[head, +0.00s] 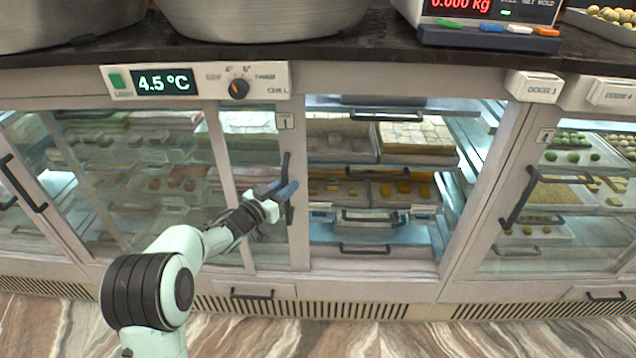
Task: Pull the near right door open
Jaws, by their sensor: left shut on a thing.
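A glass door with a pale frame (298,235) stands at the middle-left of the counter front, with a small tag at its top right. Its black upright handle (286,165) is on the right-hand frame bar. My left gripper (284,193) comes in from the lower left and is shut on this handle; its fingers hide part of the bar. To the right of this door is an open bay with no glass visible across it, showing trays of sweets (405,190) on shelves. My right gripper is not in view.
Another framed door with a black handle (517,196) stands right of the open bay. A further handle (22,184) is at far left. Above are a control panel (195,80), large metal vessels (265,15) and a scale (490,38) on the dark countertop. Drawer pulls line the base.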

